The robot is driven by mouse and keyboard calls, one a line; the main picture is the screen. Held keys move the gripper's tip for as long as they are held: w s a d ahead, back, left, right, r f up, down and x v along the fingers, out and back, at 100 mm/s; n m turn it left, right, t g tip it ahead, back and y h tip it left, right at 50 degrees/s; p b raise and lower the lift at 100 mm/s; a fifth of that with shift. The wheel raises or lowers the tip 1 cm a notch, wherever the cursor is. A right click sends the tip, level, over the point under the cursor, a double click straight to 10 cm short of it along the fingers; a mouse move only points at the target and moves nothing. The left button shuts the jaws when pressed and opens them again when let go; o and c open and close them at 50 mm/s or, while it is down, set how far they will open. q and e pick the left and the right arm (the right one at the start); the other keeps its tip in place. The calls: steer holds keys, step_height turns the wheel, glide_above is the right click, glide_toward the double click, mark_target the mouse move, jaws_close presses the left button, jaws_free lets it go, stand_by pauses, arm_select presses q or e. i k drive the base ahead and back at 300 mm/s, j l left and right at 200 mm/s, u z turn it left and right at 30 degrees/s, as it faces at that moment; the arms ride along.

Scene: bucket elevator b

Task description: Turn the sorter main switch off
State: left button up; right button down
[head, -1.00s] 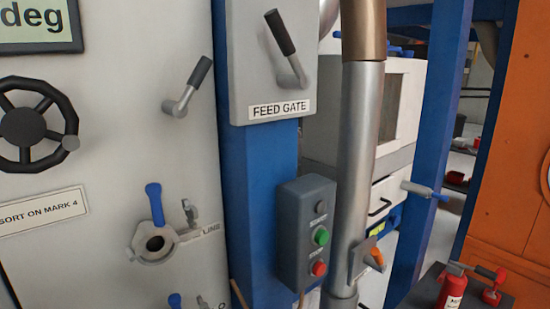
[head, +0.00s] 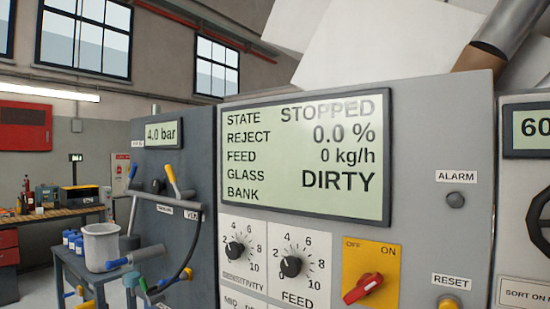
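The sorter main switch is a red rotary handle (head: 362,289) on a yellow plate (head: 385,260) marked OFF at upper left and ON at upper right. The handle lies slanted, from lower left to upper right, with its upper right end towards the ON side. The switch is low on the grey sorter panel, right of the FEED knob (head: 290,266). The display (head: 305,155) above reads STATE STOPPED, REJECT 0.0 %, FEED 0 kg/h, GLASS BANK DIRTY. Neither of my grippers is in view.
An ALARM lamp (head: 455,200) and a RESET button (head: 448,302) are right of the switch. A SENSITIVITY knob (head: 235,251) is left. A grey cabinet (head: 165,170) with levers and a 4.0 bar display stands further left, near a small table with a white bucket (head: 102,246).

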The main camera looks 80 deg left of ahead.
mark_target(368, 283)
steer(key=k+u, duration=0.15)
steer(key=k, duration=0.3)
steer(key=k+j+u, duration=0.15)
steer(key=k, duration=0.35)
steer(key=u, duration=1.75)
steer(key=l+u, duration=0.7)
steer(key=k+l, duration=0.1)
steer(key=l, duration=0.4)
steer(key=k+l, duration=0.1)
steer(key=l, duration=0.4)
steer(key=i+l, duration=0.2)
steer(key=i, duration=0.25)
